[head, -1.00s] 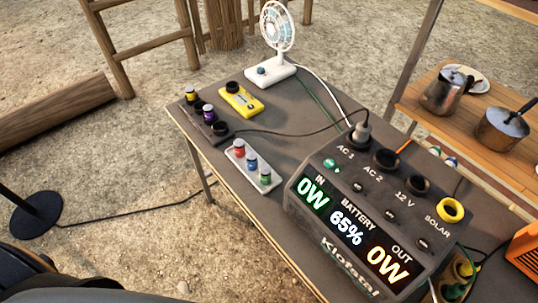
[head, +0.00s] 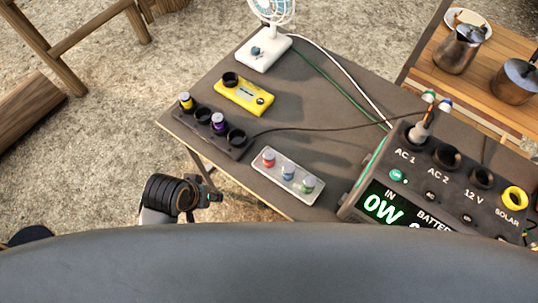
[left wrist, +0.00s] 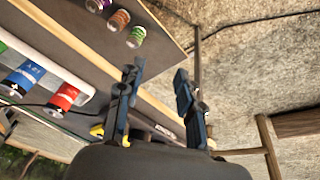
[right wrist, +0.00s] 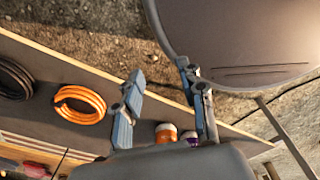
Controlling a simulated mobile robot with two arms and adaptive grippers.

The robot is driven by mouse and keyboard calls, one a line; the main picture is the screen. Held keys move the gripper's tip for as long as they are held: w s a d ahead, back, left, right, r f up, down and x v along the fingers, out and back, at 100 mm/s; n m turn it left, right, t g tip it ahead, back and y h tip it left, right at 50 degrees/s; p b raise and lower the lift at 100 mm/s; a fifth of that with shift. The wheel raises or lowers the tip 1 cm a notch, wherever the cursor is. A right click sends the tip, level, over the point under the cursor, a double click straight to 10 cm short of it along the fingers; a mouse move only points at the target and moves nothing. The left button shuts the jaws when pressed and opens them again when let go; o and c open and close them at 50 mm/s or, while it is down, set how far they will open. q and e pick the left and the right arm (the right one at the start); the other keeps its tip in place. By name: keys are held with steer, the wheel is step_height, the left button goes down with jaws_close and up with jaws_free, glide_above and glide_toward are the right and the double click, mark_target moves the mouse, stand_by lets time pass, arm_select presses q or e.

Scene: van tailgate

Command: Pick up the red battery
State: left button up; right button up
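The red battery (head: 268,160) stands in a pale tray (head: 262,172) on the dark table, beside a blue battery (head: 288,172) and a green battery (head: 307,186). My left gripper (head: 216,192) is off the table's front edge, left of the tray and apart from it. In the left wrist view its two fingers (left wrist: 157,88) are spread with nothing between them, and the red battery (left wrist: 63,98) is left of them. My right gripper (right wrist: 163,80) shows only in the right wrist view, with its fingers spread and empty.
A dark slotted holder (head: 205,133) with yellow and purple batteries, a yellow device (head: 241,96) and a white fan (head: 264,50) stand behind. The power station (head: 430,195) is right of the tray. Cables cross the table. An orange coil (right wrist: 80,105) shows in the right wrist view.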

arm_select(q)
steer(key=w+d+r+h, duration=0.1)
steer(key=w+d+r, duration=0.1)
steer(key=d+r, duration=0.3)
step_height(320, 180, up, 8)
steer(key=n+g+y, duration=0.3)
steer(key=n, duration=0.3)
glide_above(269, 153)
step_height(269, 153, down, 13)
steer(key=shift+c, duration=0.4)
jaws_close()
